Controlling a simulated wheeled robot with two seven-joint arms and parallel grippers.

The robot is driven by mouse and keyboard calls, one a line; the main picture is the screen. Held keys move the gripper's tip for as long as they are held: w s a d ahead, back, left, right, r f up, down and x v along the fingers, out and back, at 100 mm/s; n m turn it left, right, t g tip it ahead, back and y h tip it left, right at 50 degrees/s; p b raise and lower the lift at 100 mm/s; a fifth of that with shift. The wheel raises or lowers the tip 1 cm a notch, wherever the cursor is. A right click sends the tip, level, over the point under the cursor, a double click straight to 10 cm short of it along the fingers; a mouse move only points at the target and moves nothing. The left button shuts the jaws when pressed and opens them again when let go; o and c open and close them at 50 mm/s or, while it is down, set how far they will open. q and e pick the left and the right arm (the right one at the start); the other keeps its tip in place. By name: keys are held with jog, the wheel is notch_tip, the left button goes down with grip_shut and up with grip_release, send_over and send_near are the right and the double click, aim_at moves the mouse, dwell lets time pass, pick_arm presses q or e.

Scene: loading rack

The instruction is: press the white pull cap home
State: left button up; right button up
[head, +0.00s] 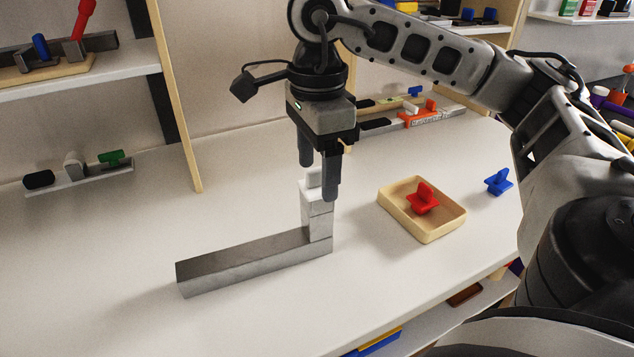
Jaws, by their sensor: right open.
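The post stands at the right end of a long grey metal bar (245,264) on the white table. My right gripper (318,180) points straight down from above, with its two dark fingers open. The fingers are beside and partly in front of the cap, and one hides part of it. I cannot tell whether they touch the cap. My left gripper does not show.
A wooden tray (446,230) with a red cap (424,199) lies to the right, and a blue cap (498,182) lies beyond it. A rail with an orange part (425,116) is at the back. The front left table is clear.

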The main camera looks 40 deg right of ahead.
aim_at(317, 168)
jog(key=shift+f, duration=1.25)
jog(key=c, duration=1.1)
jog(key=shift+o, duration=0.2)
jog(key=shift+s+f+b, duration=0.1)
jog(key=shift+f+b, duration=0.3)
jog(key=o, duration=1)
jog(key=shift+o, duration=0.2)
jog(key=shift+r, duration=0.1)
